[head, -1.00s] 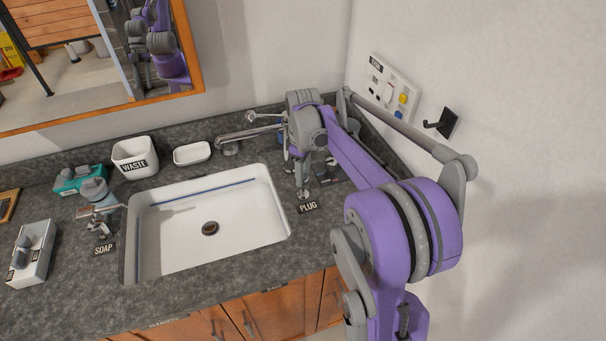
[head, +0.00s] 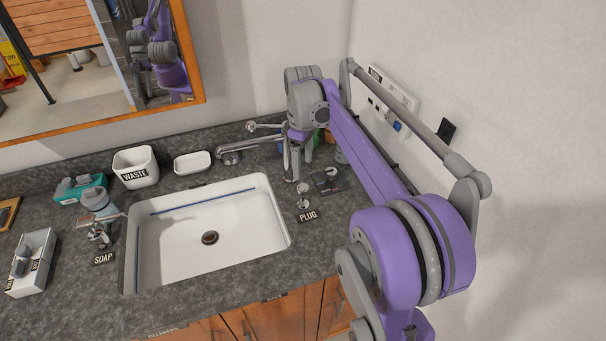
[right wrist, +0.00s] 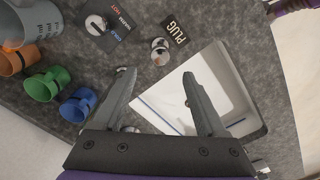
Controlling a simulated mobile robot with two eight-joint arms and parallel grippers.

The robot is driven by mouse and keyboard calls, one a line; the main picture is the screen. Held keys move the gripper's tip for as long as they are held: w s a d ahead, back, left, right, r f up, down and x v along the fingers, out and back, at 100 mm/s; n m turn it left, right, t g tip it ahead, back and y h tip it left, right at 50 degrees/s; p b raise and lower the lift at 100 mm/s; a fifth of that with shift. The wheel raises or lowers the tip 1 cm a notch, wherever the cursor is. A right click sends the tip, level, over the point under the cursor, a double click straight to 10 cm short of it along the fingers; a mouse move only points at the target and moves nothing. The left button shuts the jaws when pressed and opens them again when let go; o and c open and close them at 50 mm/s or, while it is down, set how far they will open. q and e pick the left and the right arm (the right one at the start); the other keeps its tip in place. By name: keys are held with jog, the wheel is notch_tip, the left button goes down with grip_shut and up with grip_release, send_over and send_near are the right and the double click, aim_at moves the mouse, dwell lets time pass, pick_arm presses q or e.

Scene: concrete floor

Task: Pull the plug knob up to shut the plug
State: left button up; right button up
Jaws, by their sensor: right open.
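The chrome plug knob (head: 303,189) stands on the dark counter right of the sink, behind the PLUG label (head: 308,216). In the right wrist view the knob (right wrist: 159,50) shows beyond the fingertips, beside its label (right wrist: 175,33). My right gripper (right wrist: 157,75) is open and empty, with nothing between its fingers. In the head view this gripper (head: 298,165) hangs behind and slightly left of the knob, apart from it. The sink drain (head: 210,238) shows a dark centre; I cannot tell whether its plug is shut. My left gripper is out of view.
The white sink (head: 215,215) lies left of the knob. The faucet (head: 235,152) is behind it. Blue (right wrist: 78,105), green (right wrist: 47,84) and orange (right wrist: 17,58) cups stand close to the right gripper. A wall with an outlet panel (head: 395,95) bounds the right side.

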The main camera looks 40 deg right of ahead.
notch_tip(320, 180, up, 3)
jog(key=shift+f, duration=0.1)
dwell(0.6)
jog(key=s+a+f+m+t, duration=0.2)
jog(key=s+a+f, duration=0.4)
jog(key=s+a, duration=0.3)
jog(key=s+a+f+m+t, duration=0.3)
jog(key=s+a+f, duration=0.4)
jog(key=s+a, duration=0.2)
jog(key=shift+s+a+t, duration=0.35)
jog(key=shift+a+t, duration=0.05)
jog(key=shift+a, duration=0.5)
